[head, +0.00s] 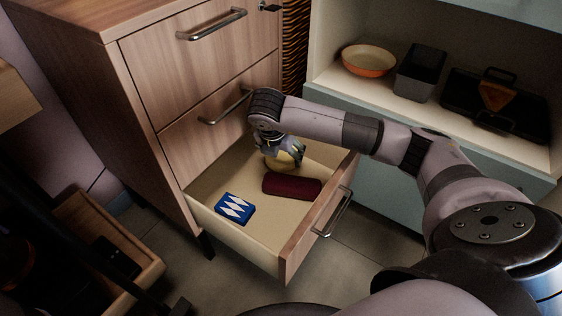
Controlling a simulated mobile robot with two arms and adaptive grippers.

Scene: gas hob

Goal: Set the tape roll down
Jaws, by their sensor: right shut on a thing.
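My right gripper (284,152) reaches down into the open bottom drawer (240,238) of a wooden cabinet. It is shut on the tape roll (279,162), a pale yellowish piece mostly hidden by the fingers. The roll is inside the drawer area, near its back; I cannot tell whether it touches the drawer floor. A dark red case (291,186) lies just in front of the roll. A blue box with white diamonds (235,208) lies flat at the drawer's left front. My left gripper is not in view.
The drawer's front panel with its metal handle (333,213) stands out over the floor. To the right, a shelf holds an orange bowl (368,61), a dark bin (420,73) and a black pan-like item (493,103).

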